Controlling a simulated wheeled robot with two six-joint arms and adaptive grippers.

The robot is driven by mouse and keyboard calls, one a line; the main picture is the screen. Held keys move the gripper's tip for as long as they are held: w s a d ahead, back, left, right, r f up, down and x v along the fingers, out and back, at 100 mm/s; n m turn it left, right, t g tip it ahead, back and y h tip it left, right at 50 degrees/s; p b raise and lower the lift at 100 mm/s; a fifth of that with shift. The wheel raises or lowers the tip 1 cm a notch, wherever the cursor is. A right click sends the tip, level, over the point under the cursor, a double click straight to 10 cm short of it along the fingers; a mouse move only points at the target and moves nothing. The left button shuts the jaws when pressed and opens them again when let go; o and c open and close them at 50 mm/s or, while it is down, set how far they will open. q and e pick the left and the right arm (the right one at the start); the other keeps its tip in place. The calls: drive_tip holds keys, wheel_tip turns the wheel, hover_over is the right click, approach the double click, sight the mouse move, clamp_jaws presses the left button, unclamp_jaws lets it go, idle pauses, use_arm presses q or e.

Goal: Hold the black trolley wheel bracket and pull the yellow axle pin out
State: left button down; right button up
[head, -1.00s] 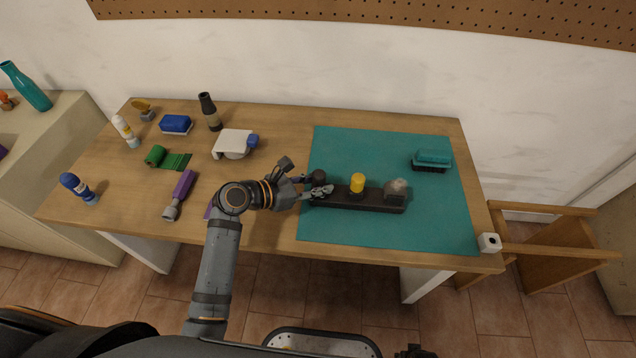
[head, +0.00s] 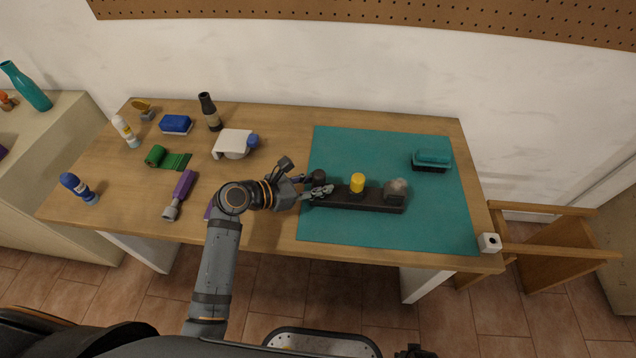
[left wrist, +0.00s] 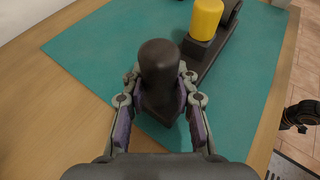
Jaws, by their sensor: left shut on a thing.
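The black trolley wheel bracket (head: 335,199) is a long dark bar lying on the teal mat. It carries a dark rounded knob (left wrist: 158,65) at its left end. The yellow axle pin (head: 357,183) stands upright at the middle of the bar, and its yellow head (left wrist: 206,18) shows at the top of the left wrist view. My left gripper (head: 318,190) is shut on the bracket at its knob end, with a finger on either side. A dark part at the bottom edge of the head view seems to be my right gripper (head: 415,352), well away from the bracket.
A greyish rounded block (head: 396,189) sits at the bracket's right end. A teal brush (head: 432,158) lies on the mat (head: 400,232) at the back right. A purple-handled tool (head: 182,187), green roll (head: 155,155), white dispenser (head: 233,141) and bottles occupy the table's left. The mat's front is clear.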

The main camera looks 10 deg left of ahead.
use_arm(q)
drive_tip(key=c, duration=1)
unclamp_jaws()
drive_tip(key=shift+o, duration=0.2)
drive_tip(key=shift+a, duration=0.1)
drive_tip(key=v, duration=1.1)
drive_tip(key=shift+s+a, duration=0.25)
drive_tip(key=shift+s, duration=0.05)
drive_tip(key=shift+r, duration=0.1)
